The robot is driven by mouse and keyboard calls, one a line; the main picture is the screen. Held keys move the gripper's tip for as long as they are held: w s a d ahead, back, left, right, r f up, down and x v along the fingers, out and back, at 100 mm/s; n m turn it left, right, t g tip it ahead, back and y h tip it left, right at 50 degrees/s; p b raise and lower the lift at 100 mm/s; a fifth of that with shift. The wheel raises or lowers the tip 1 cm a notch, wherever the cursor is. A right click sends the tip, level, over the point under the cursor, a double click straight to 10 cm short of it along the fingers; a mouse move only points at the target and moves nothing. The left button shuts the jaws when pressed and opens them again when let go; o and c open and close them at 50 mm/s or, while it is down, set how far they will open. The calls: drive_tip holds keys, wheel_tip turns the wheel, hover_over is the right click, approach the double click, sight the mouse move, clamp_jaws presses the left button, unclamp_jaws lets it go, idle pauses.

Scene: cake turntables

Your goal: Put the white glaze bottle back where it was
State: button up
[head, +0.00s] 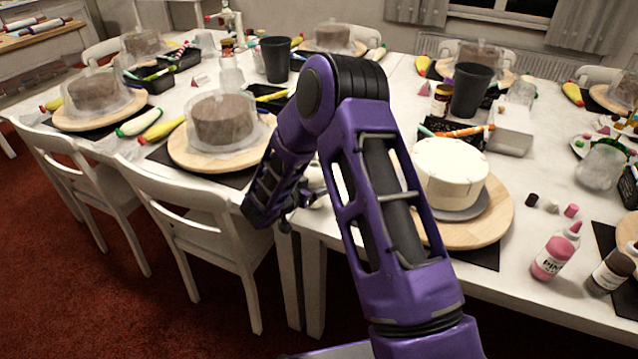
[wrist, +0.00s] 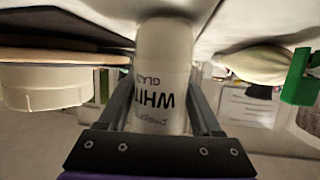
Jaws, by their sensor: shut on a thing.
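The white glaze bottle (wrist: 162,75) is between the two fingers of my gripper (wrist: 163,92) in the wrist view. Its label, with "WHITE GLAZE" lettering partly visible, reads upside down there, as the whole wrist picture is inverted. The fingers are shut on the bottle's sides. The bottle's base end is by the pale tabletop; I cannot tell whether it touches. In the head view my arm bends down to the table edge between two turntables, and it mostly hides the gripper and the bottle.
A white cake (head: 450,172) on a wooden turntable (head: 492,215) is just right of my arm. A brown cake (head: 222,120) on another turntable is to the left. A pink bottle (head: 555,252) stands at the right front. White chairs (head: 205,220) line the near left side.

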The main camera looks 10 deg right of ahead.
drive_tip(key=shift+f+b, duration=0.15)
drive_tip(key=shift+b, duration=0.2)
drive_tip(key=o, duration=0.9)
drive_tip(key=shift+r+p, duration=0.2)
drive_tip(key=shift+p, duration=0.1)
drive_tip(key=shift+s+a+r, duration=0.1)
drive_tip(key=shift+s+a, duration=0.05)
drive_tip(key=shift+a, duration=0.05)
drive_tip(key=v, duration=1.1)
drive_tip(key=shift+s+a, duration=0.2)
